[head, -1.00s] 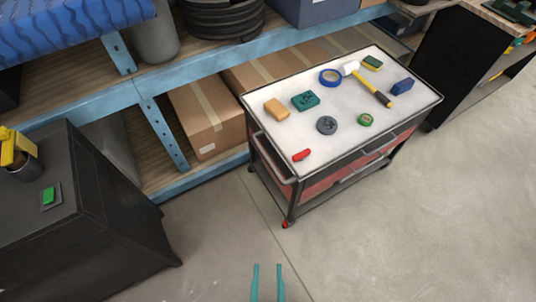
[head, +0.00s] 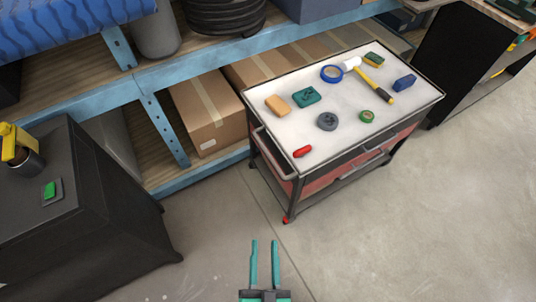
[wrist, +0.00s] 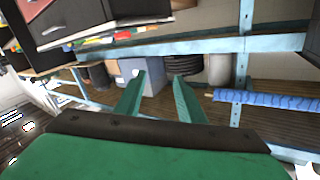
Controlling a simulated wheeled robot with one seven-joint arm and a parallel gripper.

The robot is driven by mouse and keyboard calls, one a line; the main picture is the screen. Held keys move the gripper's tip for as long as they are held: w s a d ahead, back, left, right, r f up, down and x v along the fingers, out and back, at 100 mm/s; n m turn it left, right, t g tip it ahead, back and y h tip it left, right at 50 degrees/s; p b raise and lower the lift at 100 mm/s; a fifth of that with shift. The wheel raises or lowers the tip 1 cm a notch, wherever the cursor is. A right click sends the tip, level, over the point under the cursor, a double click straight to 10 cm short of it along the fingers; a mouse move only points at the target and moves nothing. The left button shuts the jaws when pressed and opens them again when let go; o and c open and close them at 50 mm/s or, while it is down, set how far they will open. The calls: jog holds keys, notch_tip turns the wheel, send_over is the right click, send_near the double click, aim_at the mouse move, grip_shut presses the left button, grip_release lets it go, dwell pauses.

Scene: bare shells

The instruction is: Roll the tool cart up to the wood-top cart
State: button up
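The tool cart (head: 324,152) stands in the middle of the head view. It has a white top, red drawers, dark legs and a grey handle (head: 272,155) on its left end. The wood-top cart (head: 455,68) appears to be the black-sided unit at the upper right, only partly in view; a floor gap separates it from the tool cart. My gripper (head: 264,262) is at the bottom, in front of the handle and apart from it. Its two teal fingers are spread with nothing between them. In the wrist view my gripper (wrist: 159,90) is also open and empty.
A blue shelf rack (head: 215,55) with cardboard boxes runs behind the tool cart. A black cabinet (head: 90,210) stands at the left. A hammer (head: 371,80), tape rolls and other small items lie on the tool cart's top. The floor at the right is clear.

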jog(key=w+f+m+t+h, duration=0.1)
jog(key=w+f+m+h, duration=0.1)
jog(key=w+f+m, duration=0.3)
jog(key=w+a+f+m+h, duration=0.1)
jog(key=w+m+h, duration=0.15)
jog(key=w, duration=0.45)
jog(key=w+f+m+t+h, duration=0.1)
jog(key=w+f+m+h, duration=0.15)
jog(key=w+m, duration=0.3)
jog(key=m+g+h, duration=0.4)
jog(key=m+h, duration=0.1)
jog(key=m, duration=0.3)
send_near(268, 155)
jog(key=x, duration=0.7)
jog(key=f+x, duration=0.1)
jog(key=x, duration=0.2)
jog(key=shift+w, duration=0.35)
grip_shut()
